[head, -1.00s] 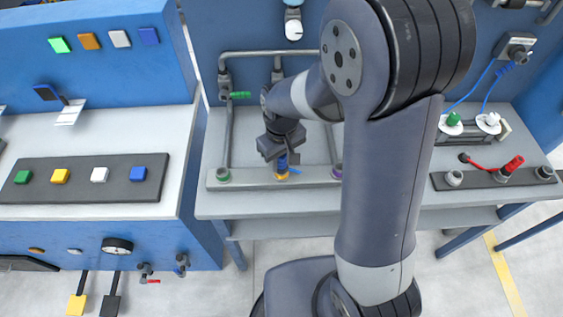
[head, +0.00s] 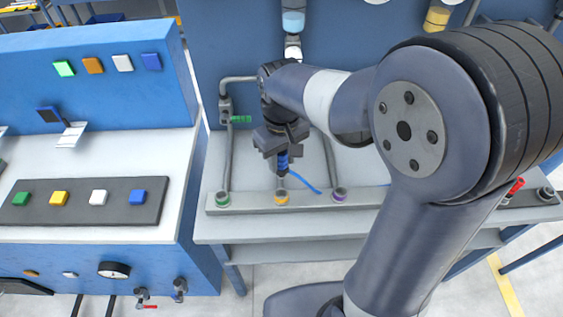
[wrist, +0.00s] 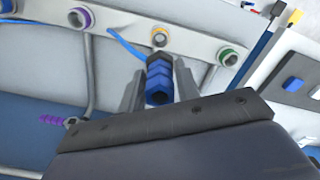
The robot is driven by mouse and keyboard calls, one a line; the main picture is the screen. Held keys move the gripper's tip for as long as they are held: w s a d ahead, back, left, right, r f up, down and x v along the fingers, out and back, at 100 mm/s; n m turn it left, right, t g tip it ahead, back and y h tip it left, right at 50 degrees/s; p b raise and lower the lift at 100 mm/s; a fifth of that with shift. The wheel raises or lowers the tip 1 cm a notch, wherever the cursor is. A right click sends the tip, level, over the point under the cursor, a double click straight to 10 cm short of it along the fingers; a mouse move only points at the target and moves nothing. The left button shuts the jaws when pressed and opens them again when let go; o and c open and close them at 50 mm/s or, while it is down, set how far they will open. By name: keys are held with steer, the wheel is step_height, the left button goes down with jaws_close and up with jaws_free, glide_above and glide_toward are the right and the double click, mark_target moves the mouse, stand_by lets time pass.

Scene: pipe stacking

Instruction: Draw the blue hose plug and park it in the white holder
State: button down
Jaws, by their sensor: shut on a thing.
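My gripper (head: 282,152) is shut on the blue hose plug (head: 283,162), and holds it above the yellow-ringed socket (head: 281,197), clear of it. The wrist view shows the ribbed blue plug (wrist: 158,86) between the two fingers of my gripper (wrist: 160,84), with the yellow-ringed socket (wrist: 160,38) beyond it. A thin blue hose (head: 307,184) trails from the plug to the right. The white holder is not visible now; my arm covers most of the right-hand bench.
The socket strip (head: 240,204) also has a green-ringed socket (head: 222,199) and a purple-ringed socket (head: 339,194). A red plug (head: 516,186) shows at right. A button console (head: 90,205) stands at left.

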step_height(320, 180, up, 8)
steer(key=p, duration=0.7)
stand_by(0.3)
